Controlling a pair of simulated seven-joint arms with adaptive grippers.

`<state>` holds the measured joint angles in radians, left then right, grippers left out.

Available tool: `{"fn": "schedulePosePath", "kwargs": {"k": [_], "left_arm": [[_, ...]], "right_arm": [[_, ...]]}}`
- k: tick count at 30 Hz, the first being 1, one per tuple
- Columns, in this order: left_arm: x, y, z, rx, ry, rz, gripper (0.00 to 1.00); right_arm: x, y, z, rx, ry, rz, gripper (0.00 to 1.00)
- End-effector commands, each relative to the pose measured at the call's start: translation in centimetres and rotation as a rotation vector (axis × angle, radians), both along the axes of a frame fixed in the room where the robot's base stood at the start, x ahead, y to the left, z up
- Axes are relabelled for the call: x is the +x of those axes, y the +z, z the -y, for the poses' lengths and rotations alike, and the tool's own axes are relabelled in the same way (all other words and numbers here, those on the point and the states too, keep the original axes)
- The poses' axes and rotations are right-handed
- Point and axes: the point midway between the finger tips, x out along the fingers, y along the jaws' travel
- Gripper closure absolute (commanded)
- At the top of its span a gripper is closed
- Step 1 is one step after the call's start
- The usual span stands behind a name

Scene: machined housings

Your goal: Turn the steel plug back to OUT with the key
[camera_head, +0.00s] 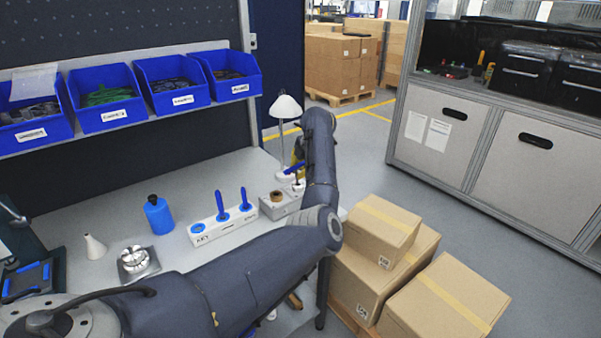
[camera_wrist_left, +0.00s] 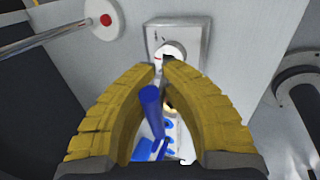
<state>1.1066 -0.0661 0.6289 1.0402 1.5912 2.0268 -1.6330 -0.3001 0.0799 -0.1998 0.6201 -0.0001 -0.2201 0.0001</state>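My left gripper (camera_head: 298,164) points down over the right end of the bench, with yellow fingers. In the left wrist view its fingertips (camera_wrist_left: 162,64) are close together, with a blue key (camera_wrist_left: 150,100) between the fingers. Its blue handle also shows below the gripper in the head view (camera_head: 293,169). The fingertips are over a grey housing (camera_wrist_left: 188,28) with a round steel plug (camera_wrist_left: 173,49), partly hidden by them. I cannot tell how far the key sits in the plug. A red mark shows beside the plug. My right gripper is not in view.
A white key rack (camera_head: 222,229) holds two upright blue keys and an empty blue ring. A brass plug (camera_head: 277,196) sits in a housing between rack and gripper. A lamp (camera_head: 285,108) stands close behind the gripper. A blue bottle (camera_head: 158,215) stands left; cartons (camera_head: 383,226) are right.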

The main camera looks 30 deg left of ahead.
Motion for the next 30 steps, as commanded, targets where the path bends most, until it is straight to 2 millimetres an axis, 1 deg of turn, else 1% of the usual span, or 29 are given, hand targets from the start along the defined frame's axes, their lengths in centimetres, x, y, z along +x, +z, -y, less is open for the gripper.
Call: {"fn": "schedulePosePath", "kwargs": {"k": [4, 14, 24, 30], "left_arm": [[-0.13, -0.08, -0.23, 0.003, 0.060, -0.004, 1.00], [-0.16, -0.06, -0.34, 0.004, 0.076, -0.003, 1.00], [-0.15, -0.02, -0.35, 0.005, 0.285, -0.004, 1.00], [-0.17, -0.08, -0.30, 0.004, 0.314, -0.003, 1.00]], "right_arm": [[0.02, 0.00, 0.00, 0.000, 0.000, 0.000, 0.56], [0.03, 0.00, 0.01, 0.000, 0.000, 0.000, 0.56], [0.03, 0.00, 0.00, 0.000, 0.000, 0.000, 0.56], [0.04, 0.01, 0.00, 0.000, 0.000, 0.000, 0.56]]}}
